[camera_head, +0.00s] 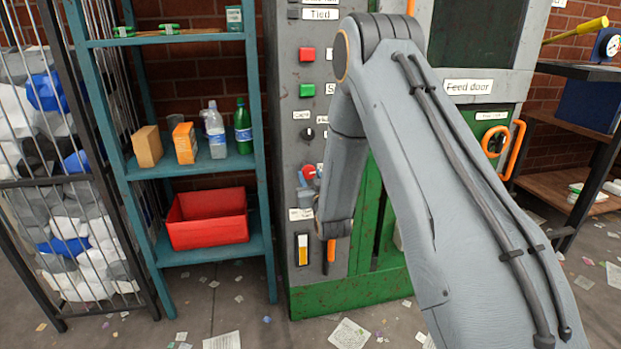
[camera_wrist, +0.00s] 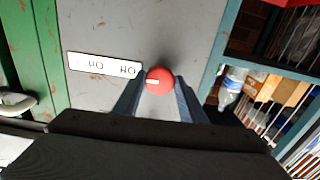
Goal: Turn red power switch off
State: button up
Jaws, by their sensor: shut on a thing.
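The red power switch (camera_head: 309,172) is a round red knob low on the grey front of the machine. In the wrist view the red power switch (camera_wrist: 159,80) sits between my two fingertips, with a small white mark on its face. My gripper (camera_wrist: 158,92) is shut on it, one finger on each side. In the head view my gripper (camera_head: 304,184) is at the knob, partly hidden by my own arm. A white On/Off label (camera_wrist: 105,66) appears upside down beside the knob in the wrist view.
A teal shelf (camera_head: 262,160) with bottles, boxes and a red bin (camera_head: 207,232) stands close on the left. Paper scraps litter the floor.

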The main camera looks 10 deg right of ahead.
jog(key=n, duration=0.8)
jog(key=shift+d+n+b, duration=0.1)
jog(key=shift+n+b, duration=0.2)
jog(key=shift+b, duration=0.05)
jog(key=n, duration=0.4)
jog(key=shift+r+n, duration=0.1)
jog(key=shift+n, duration=0.2)
jog(key=n, duration=0.4)
jog(key=shift+b, duration=0.3)
jog(key=shift+n, duration=0.3)
jog(key=o, duration=1.1)
jog(key=shift+c, duration=0.2)
